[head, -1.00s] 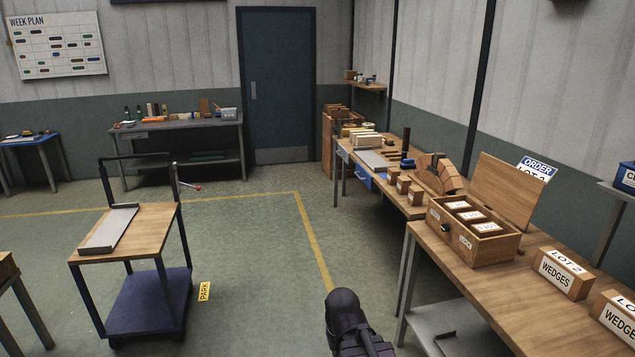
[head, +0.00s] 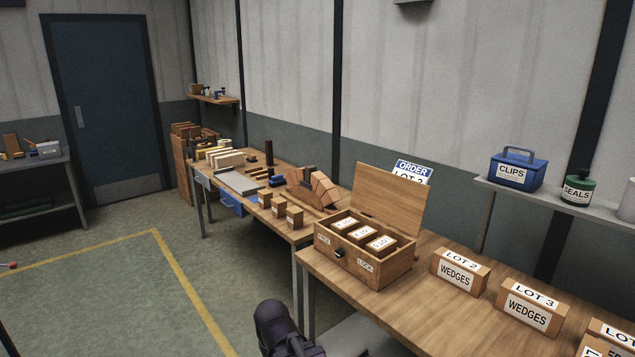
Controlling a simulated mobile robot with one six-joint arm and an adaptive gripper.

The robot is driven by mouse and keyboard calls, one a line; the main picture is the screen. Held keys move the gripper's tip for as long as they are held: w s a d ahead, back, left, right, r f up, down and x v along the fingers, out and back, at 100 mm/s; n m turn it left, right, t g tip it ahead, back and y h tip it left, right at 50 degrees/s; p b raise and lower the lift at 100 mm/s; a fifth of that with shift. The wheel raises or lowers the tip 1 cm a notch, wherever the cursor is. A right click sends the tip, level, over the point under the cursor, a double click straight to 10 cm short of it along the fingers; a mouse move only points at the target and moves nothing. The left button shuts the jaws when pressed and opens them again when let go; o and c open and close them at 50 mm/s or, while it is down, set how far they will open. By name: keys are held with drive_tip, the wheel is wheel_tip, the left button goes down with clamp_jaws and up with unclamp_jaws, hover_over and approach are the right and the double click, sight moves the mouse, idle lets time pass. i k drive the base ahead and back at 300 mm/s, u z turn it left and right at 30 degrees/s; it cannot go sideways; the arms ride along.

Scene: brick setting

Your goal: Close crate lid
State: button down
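A wooden crate (head: 375,268) stands on the near workbench in the head view. Its lid (head: 391,196) is raised, hinged at the back and leaning slightly backward. Several labelled wooden blocks (head: 362,234) lie inside the crate. A dark latch or knob (head: 338,252) is on its front, between two small labels; the right one reads LOCK. A dark part of my arm shows at the bottom edge, left of the bench and apart from the crate. My gripper's fingers cannot be made out.
LOT 2 (head: 458,271) and LOT 3 (head: 531,307) wedge boxes stand right of the crate on the bench (head: 425,316). An ORDER sign (head: 413,169) is behind the lid. A wall shelf (head: 545,196) holds a CLIPS box (head: 516,170). Floor left of the benches is clear.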

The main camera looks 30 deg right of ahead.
sight(398, 201)
drive_tip(key=z, duration=0.55)
drive_tip(key=i, duration=1.15)
drive_tip(key=z, duration=0.5)
